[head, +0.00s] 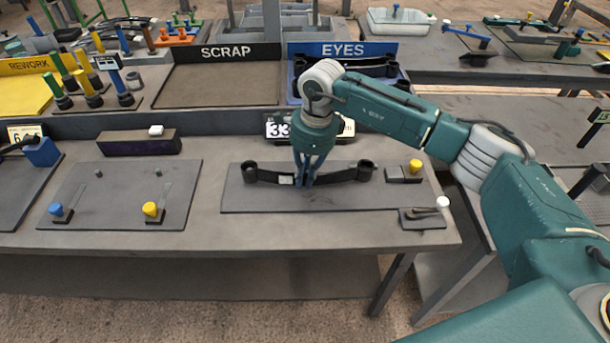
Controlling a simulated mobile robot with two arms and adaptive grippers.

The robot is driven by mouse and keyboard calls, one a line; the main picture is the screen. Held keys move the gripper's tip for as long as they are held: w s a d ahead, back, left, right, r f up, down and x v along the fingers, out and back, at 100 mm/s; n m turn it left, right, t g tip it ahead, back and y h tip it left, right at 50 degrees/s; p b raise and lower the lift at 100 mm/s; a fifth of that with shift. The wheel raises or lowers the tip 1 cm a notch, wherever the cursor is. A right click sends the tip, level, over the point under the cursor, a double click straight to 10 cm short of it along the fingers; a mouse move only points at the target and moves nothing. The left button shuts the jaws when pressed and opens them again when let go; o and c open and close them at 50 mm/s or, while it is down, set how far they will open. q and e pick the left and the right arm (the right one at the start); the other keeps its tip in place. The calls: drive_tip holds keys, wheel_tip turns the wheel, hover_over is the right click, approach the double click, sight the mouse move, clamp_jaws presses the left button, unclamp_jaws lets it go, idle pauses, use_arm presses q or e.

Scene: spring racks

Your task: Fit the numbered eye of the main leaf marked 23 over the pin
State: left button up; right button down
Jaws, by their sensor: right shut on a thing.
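My right gripper (306,183) points down and is shut on the middle of a dark, shallowly curved leaf (340,179). The leaf has a round eye at each end, the left eye (249,171) and the right eye (366,169). A small pale label (286,179) sits on the leaf left of my fingers; its number is too small to read. The leaf is over a grey plate (300,202); I cannot tell whether it touches the plate. No pin shows clearly at either eye. My left gripper is not in view.
A yellow-knobbed clamp (414,167) and a white-knobbed clamp (441,203) stand at the plate's right. A second plate (115,195) at left carries blue and yellow knobs. Behind are the SCRAP tray (222,84), the EYES bin (343,50) and a partly hidden 33 sign (278,129).

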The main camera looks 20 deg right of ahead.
drive_tip(key=shift+w+f+b, duration=0.1)
drive_tip(key=shift+f+b, duration=0.25)
drive_tip(key=shift+b, duration=0.35)
idle(1.4)
drive_tip(key=shift+a, duration=0.25)
idle(0.9)
drive_tip(key=c, duration=1.7)
unclamp_jaws()
drive_tip(key=shift+c, duration=0.2)
drive_tip(key=shift+o, duration=0.8)
drive_tip(key=shift+f, duration=0.25)
drive_tip(key=o, duration=0.3)
drive_tip(key=shift+r, duration=0.1)
drive_tip(key=shift+r, duration=0.1)
wheel_tip(320, 180, up, 8)
drive_tip(key=p, duration=0.3)
drive_tip(key=shift+p, duration=0.4)
